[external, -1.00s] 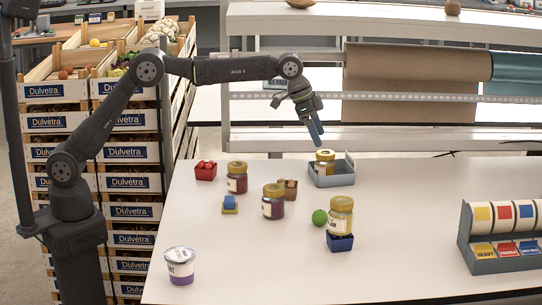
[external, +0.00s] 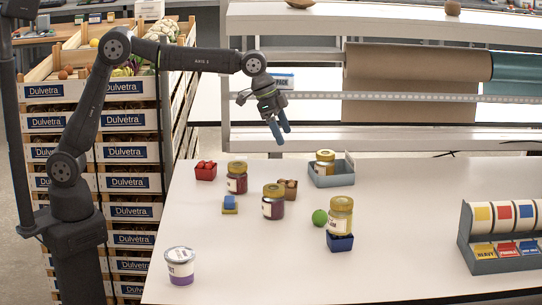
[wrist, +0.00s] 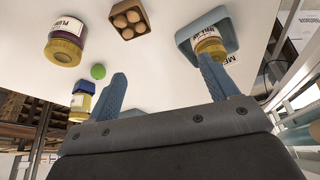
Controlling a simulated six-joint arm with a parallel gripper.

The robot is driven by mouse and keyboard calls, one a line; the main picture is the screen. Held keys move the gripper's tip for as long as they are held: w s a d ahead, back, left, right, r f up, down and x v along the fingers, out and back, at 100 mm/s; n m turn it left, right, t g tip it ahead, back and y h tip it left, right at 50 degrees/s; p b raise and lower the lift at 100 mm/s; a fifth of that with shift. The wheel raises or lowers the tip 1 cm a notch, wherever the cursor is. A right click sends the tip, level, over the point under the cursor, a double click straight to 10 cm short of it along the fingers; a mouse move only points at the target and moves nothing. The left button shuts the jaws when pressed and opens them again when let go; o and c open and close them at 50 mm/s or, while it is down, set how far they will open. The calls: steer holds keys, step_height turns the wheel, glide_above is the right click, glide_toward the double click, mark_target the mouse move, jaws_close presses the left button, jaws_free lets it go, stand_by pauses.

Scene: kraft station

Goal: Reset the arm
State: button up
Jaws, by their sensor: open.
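My gripper (external: 279,134) hangs in the air above the far edge of the white table (external: 400,205), with its blue fingers pointing down. The fingers are apart and nothing is between them. In the wrist view my gripper (wrist: 165,90) also shows both fingers spread wide. A grey-blue tray (external: 335,178) holds a jar with a yellow lid (external: 325,157) and lies to the right of and below my gripper. In the wrist view the tray (wrist: 190,35) appears behind the right finger.
Jars (external: 237,178), a green ball (external: 319,217), a blue box (external: 340,242) under a jar and a yogurt cup (external: 180,265) stand on the table. A label dispenser (external: 500,235) is at right. Stacked crates (external: 130,180) stand left. A shelf with paper rolls (external: 415,62) is behind.

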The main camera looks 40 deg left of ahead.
steer(key=s+a+f, duration=0.2)
steer(key=s+a, duration=0.1)
steer(key=a, duration=0.3)
steer(key=w+a+f, duration=0.2)
steer(key=w+f, duration=0.2)
steer(key=w, duration=0.2)
steer(key=shift+w+a+f, duration=0.35)
